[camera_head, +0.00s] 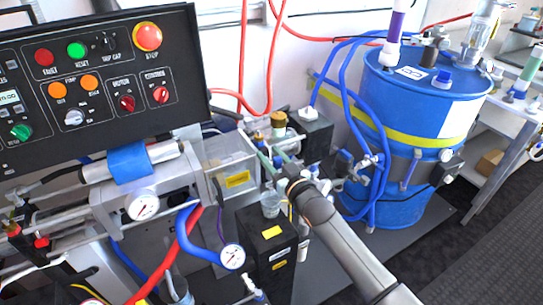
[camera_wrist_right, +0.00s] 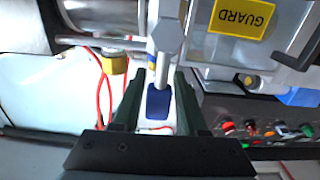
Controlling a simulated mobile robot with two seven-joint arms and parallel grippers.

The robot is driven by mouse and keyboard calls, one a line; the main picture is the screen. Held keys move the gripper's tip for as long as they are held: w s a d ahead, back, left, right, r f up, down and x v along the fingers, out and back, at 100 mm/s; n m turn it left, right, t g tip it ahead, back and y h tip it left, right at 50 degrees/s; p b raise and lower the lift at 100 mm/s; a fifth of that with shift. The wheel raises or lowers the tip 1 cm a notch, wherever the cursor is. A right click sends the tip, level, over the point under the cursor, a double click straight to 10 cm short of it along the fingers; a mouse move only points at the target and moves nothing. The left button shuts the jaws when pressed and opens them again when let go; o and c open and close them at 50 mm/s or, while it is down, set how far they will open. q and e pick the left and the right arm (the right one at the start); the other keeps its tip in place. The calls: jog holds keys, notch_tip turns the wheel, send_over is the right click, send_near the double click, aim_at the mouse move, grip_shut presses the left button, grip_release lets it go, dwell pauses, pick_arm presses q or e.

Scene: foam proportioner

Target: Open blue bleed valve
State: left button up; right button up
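My right gripper (camera_head: 273,162) reaches in from the lower right in the head view, its two greenish fingers apart beside the clear guard box. In the right wrist view its dark green fingers (camera_wrist_right: 159,103) stand open. A small blue handle (camera_wrist_right: 158,102), which looks like the bleed valve, lies between them in that picture, below a grey hex-headed metal stem (camera_wrist_right: 166,38). Narrow gaps seem to show on both sides of the handle; I cannot tell its depth relative to the fingertips. My left gripper does not show.
A clear guard box (camera_head: 230,160) with a yellow label stands left of the gripper. A brass-coloured fitting (camera_head: 278,120) is just behind it. A black control panel (camera_head: 100,75) fills the upper left. A blue drum (camera_head: 425,100) with hoses stands right. A pressure gauge (camera_head: 232,256) sits below.

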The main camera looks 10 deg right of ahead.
jog(key=shift+o, duration=0.9)
jog(key=shift+s+d, duration=0.1)
jog(key=v, duration=1.2)
jog(key=shift+s, duration=0.15)
